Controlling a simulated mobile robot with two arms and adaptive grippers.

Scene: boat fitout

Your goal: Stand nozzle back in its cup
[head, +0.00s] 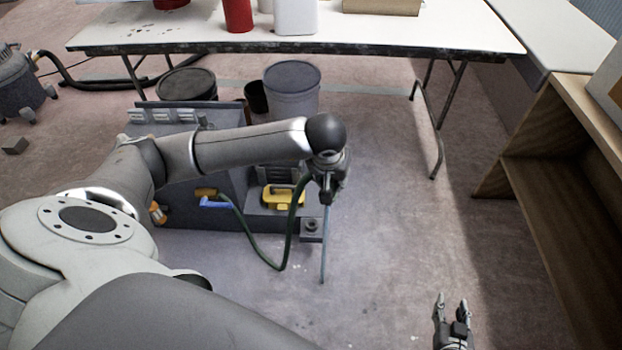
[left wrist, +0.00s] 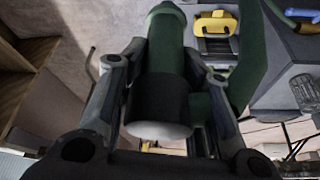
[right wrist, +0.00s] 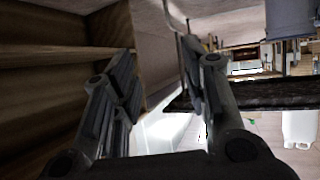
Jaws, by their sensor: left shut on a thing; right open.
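The nozzle has a green body (left wrist: 165,55) with a black collar, and a thin blue-grey tube (head: 325,245) hanging nearly straight down in the head view. My left gripper (head: 328,190) is shut on the nozzle; its fingers flank the green body in the left wrist view. The tube passes just right of the small grey cup (head: 311,228), outside it, and its tip shows lower in the picture. A green hose (head: 283,255) loops from the nozzle to the grey machine (head: 200,215). My right gripper (head: 453,312) is open and empty, low at the right.
A yellow part (head: 280,197) and a blue handle (head: 217,203) are on the machine. Buckets (head: 292,95) stand behind it, under a white table (head: 400,30). A wooden shelf (head: 560,180) stands at the right. The floor right of the nozzle is clear.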

